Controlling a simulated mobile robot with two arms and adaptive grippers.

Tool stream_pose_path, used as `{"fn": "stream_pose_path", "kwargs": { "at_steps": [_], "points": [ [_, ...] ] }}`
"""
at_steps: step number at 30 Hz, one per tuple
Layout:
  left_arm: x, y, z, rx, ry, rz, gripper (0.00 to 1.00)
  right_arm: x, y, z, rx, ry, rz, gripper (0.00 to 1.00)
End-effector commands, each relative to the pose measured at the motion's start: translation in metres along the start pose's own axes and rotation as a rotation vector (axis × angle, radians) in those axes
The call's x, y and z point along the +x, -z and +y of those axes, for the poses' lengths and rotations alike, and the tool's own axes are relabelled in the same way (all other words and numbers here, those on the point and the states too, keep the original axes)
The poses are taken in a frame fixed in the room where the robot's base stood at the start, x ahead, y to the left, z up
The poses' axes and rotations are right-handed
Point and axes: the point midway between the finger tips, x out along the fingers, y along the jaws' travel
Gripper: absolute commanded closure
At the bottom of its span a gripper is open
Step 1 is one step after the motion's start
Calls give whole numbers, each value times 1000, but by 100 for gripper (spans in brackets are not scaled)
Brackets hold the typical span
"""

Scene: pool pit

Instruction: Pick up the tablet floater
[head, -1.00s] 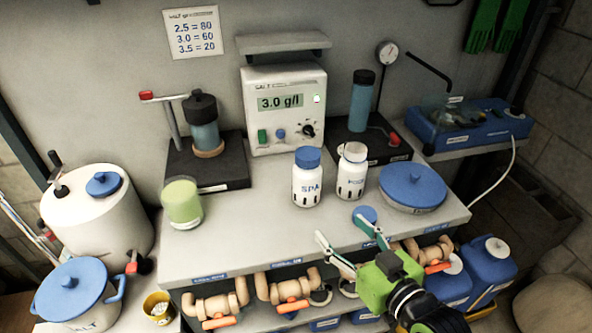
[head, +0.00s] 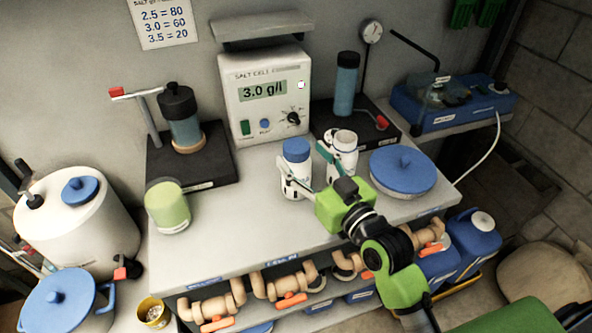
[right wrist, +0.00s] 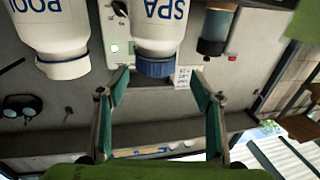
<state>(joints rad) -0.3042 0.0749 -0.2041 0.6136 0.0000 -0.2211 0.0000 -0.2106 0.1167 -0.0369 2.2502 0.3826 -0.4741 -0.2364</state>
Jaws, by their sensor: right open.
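Two white floaters stand upright on the grey bench: one marked SPA with a blue cap (head: 296,150), and one marked POOL with a pale top (head: 344,141). My right gripper (head: 302,157) is open and empty, reaching in from the front right, its fingers at the SPA floater and partly covering both. In the right wrist view the SPA floater (right wrist: 160,28) appears upside down, centred ahead between the fingers (right wrist: 158,78); the POOL floater (right wrist: 62,40) is to its left. I cannot tell whether a finger touches either. My left gripper is not in view.
A blue-lidded bowl (head: 403,170) stands right of the floaters. The salt meter (head: 267,92) is behind them. A green cup (head: 168,208) stands at the left of the bench. Valves (head: 272,287) line the front below. Bench space left of the SPA floater is clear.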

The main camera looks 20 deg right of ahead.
Motion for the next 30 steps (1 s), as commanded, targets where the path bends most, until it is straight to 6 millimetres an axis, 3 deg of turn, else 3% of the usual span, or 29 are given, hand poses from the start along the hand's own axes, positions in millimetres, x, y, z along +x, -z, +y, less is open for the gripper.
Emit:
{"fn": "stream_pose_path", "kwargs": {
  "at_steps": [5, 12, 21, 27, 28, 30],
  "points": [
    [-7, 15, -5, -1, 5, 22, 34, 18, 0, 4, 1, 0, 0, 40],
    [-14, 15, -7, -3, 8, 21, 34, 48, -4, 7, 2, 1, 0, 40],
    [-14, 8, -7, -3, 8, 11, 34, 52, -5, 7, 1, 1, 0, 40],
    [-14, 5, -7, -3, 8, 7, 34, 52, -5, 7, 1, 1, -1, 92],
    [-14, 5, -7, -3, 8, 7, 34, 52, -5, 7, 1, 1, -1, 98],
    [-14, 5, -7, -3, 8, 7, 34, 52, -4, 7, 0, 1, 2, 98]
  ]
}}
